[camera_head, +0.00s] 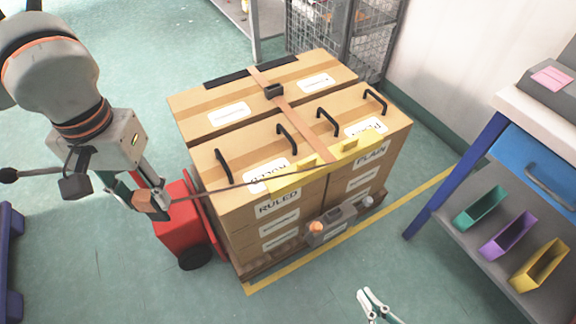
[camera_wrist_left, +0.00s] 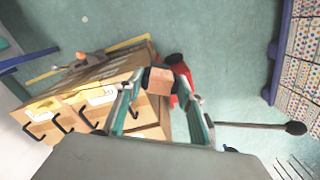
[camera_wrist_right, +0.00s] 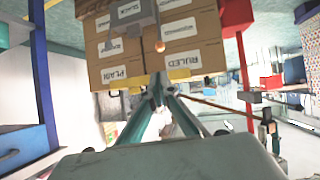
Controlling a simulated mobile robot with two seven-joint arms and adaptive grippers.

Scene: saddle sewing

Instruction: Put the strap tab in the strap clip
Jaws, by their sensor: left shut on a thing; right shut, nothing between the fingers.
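My left gripper (camera_head: 152,200) is shut on the strap tab, a small brown block (camera_wrist_left: 160,79), left of the cartons and above the red machine. A thin brown strap (camera_head: 235,186) runs from the tab to the front edge of the cartons, then back over their top. A grey fitting with an orange knob (camera_head: 338,222) sits low at the cartons' front; I cannot tell which is the clip. My right gripper (camera_head: 368,294) is shut and empty, in front of the cartons.
Stacked cartons (camera_head: 215,165) with black handles and yellow edge guards (camera_head: 355,145) stand on a pallet. A red wheeled machine (camera_head: 178,225) stands at their left. A bench with coloured bins (camera_head: 508,236) is at the right. The floor in front is clear.

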